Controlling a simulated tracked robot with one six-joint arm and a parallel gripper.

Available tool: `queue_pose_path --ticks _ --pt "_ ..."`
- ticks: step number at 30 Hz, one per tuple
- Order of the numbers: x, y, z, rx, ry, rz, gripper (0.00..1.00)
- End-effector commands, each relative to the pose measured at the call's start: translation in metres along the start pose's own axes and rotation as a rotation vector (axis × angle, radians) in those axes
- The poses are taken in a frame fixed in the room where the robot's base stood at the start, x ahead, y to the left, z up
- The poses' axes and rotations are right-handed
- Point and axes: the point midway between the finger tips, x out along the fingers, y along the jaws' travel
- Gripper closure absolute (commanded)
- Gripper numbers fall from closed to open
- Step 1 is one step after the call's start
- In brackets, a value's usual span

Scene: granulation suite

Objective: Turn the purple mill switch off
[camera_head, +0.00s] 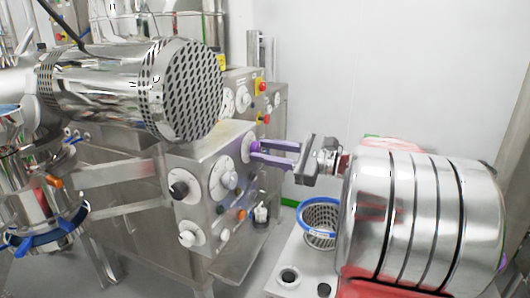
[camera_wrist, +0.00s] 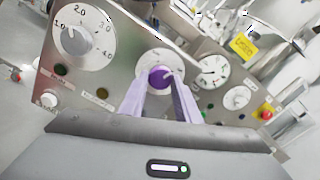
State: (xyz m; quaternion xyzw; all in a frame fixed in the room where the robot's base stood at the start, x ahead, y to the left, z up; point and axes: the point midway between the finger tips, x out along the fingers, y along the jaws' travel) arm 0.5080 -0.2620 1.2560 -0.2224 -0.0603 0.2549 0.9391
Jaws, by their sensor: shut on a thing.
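The purple mill switch (camera_wrist: 160,77) is a round knob on a white dial plate, on the face of a steel control box. In the head view the purple switch (camera_head: 255,146) shows at the right edge of the box face, partly covered by the finger tips. My gripper (camera_head: 258,152) reaches in from the right with two long purple fingers. In the wrist view my gripper (camera_wrist: 161,84) has its fingertips on both sides of the knob, shut on it. A pale pointer mark shows on the knob; its exact setting cannot be told.
A blue-rimmed basket (camera_head: 320,204) stands below my gripper. A red emergency button (camera_wrist: 265,114) is farther right.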

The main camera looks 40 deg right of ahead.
Motion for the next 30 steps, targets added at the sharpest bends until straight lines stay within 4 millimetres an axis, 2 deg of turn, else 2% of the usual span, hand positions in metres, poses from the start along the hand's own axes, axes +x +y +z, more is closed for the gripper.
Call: queue_pose_path --ticks 30 --pt "0.0005 0.0006 -0.0005 -0.935 -0.002 0.006 0.93"
